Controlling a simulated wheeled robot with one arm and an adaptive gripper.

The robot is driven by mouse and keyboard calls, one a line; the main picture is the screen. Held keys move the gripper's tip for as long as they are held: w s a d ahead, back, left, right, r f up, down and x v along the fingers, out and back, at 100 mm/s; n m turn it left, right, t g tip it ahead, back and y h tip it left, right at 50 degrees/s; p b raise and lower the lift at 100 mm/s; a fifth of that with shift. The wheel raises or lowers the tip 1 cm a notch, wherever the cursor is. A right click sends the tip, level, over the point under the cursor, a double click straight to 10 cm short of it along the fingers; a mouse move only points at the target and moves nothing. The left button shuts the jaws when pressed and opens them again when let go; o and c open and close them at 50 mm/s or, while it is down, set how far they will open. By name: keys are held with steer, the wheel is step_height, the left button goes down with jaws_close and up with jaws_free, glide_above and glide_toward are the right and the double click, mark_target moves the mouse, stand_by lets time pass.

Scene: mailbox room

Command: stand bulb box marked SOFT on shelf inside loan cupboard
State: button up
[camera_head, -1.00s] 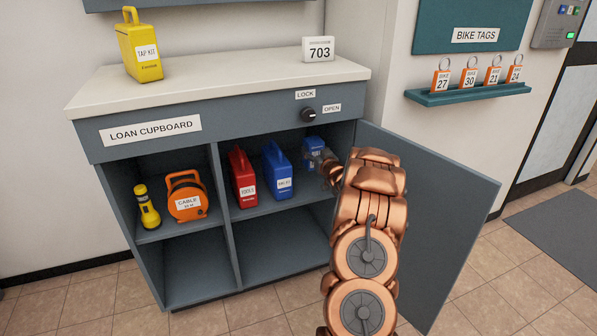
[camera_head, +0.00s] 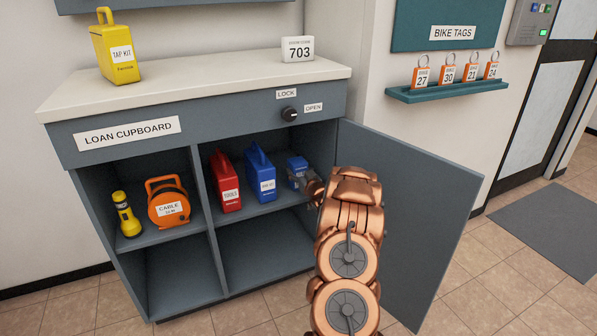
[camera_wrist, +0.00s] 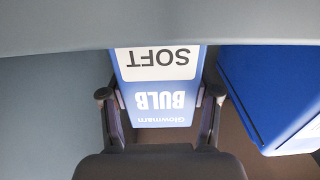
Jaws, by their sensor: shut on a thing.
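The blue bulb box (camera_head: 297,165) is inside the loan cupboard (camera_head: 238,120), in the upper right compartment, right of a blue case. In the wrist view the box (camera_wrist: 158,98) shows a white label reading SOFT and the word BULB, both upside down. My gripper (camera_wrist: 160,95) is shut on the box, one finger on each side. In the head view my gripper (camera_head: 309,183) reaches in from the front right and hides the box's lower part. The box looks upright over the shelf (camera_head: 237,216); I cannot tell whether its base touches.
The blue case (camera_head: 261,178) stands close beside the box, with a red TOOLS case (camera_head: 227,185) further left. An orange cable reel (camera_head: 168,203) and yellow torch (camera_head: 126,216) fill the left compartment. The open door (camera_head: 408,215) stands right of my arm. The lower compartments look empty.

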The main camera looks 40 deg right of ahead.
steer(key=o, duration=1.2)
steer(key=shift+s+r, duration=0.25)
steer(key=shift+s, duration=0.1)
steer(key=p+v, duration=0.2)
steer(key=v, duration=0.9)
steer(key=shift+a, duration=0.15)
steer(key=shift+s+f, duration=0.1)
